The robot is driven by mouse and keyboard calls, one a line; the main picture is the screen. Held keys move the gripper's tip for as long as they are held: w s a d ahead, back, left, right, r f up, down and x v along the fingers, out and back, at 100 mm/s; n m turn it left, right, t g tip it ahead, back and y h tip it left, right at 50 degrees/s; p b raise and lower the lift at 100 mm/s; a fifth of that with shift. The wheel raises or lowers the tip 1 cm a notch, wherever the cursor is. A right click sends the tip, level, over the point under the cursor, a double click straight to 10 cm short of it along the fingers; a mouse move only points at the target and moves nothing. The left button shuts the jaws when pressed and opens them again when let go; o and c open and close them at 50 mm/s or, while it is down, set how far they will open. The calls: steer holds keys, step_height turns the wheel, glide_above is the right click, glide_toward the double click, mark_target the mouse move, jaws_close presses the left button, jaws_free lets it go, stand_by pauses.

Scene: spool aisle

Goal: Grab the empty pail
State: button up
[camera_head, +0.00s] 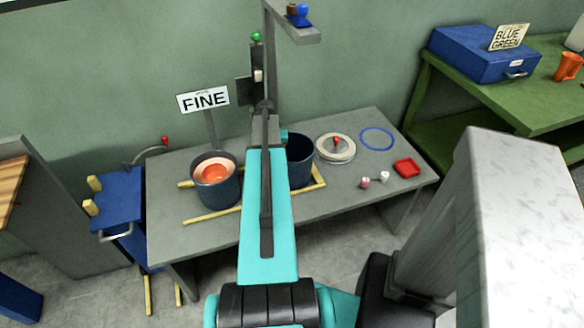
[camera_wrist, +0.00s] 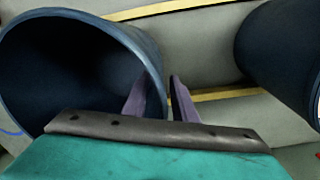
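The empty pail (camera_head: 301,172) is dark blue and stands on the grey table, its left part hidden behind my arm in the head view. In the wrist view the empty pail (camera_wrist: 70,75) fills the left side, its mouth open and its inside bare. A second dark blue pail (camera_head: 217,192) stands at the left with pale and orange things in it; its side shows at the right of the wrist view (camera_wrist: 285,60). My gripper (camera_wrist: 158,82) is open, with one finger over the empty pail's mouth and the other outside its rim. Contact cannot be told. The head view hides the fingers.
Yellow strips (camera_head: 212,215) lie around the pails on the table (camera_head: 340,205). Right of the empty pail are a pale coil (camera_head: 322,149), a blue ring (camera_head: 377,139) and a red tray (camera_head: 407,168). A FINE sign (camera_head: 203,97) stands behind the filled pail.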

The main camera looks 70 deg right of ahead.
stand_by(0.3)
jaws_close()
stand_by(1.3)
